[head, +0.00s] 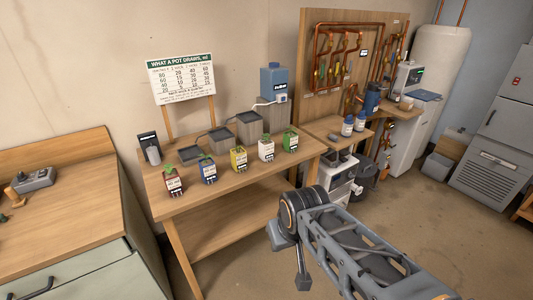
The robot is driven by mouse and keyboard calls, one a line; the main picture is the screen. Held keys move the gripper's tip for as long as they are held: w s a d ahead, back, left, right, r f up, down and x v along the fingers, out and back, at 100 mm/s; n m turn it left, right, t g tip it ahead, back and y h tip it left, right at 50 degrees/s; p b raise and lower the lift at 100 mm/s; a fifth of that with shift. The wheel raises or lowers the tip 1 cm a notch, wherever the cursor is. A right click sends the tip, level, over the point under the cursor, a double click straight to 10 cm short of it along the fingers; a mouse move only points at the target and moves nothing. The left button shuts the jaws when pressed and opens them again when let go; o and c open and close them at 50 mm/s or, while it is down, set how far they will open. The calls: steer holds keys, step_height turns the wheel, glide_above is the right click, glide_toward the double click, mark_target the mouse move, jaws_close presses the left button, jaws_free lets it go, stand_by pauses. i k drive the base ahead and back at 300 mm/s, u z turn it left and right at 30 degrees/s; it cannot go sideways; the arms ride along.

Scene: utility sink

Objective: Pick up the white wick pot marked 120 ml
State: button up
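A white wick pot (266,149) with a green sprig on top stands upright on the wooden table, in a row of coloured pots. The yellow pot (239,159) is to its left and the green pot (290,141) to its right. Its label is too small to read, so I cannot confirm the 120 ml mark. My gripper (303,281) hangs low in front of the table's right side, well apart from the white pot. Whether its fingers are open or shut does not show clearly.
A blue pot (208,170) and a red pot (173,183) stand further left on the table (185,204). Grey stepped blocks (222,141) and a blue container (273,82) stand behind. A chart sign (181,78) rises at the back. The floor (430,225) at right is clear.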

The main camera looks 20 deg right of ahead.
mark_target(265, 145)
steer(key=z, duration=0.55)
steer(key=k, duration=1.2)
steer(key=u, duration=0.1)
steer(key=i, duration=0.65)
steer(key=u, duration=0.9)
steer(key=i, duration=0.9)
steer(key=z, duration=0.4)
steer(key=i, duration=1.05)
steer(key=z, duration=0.65)
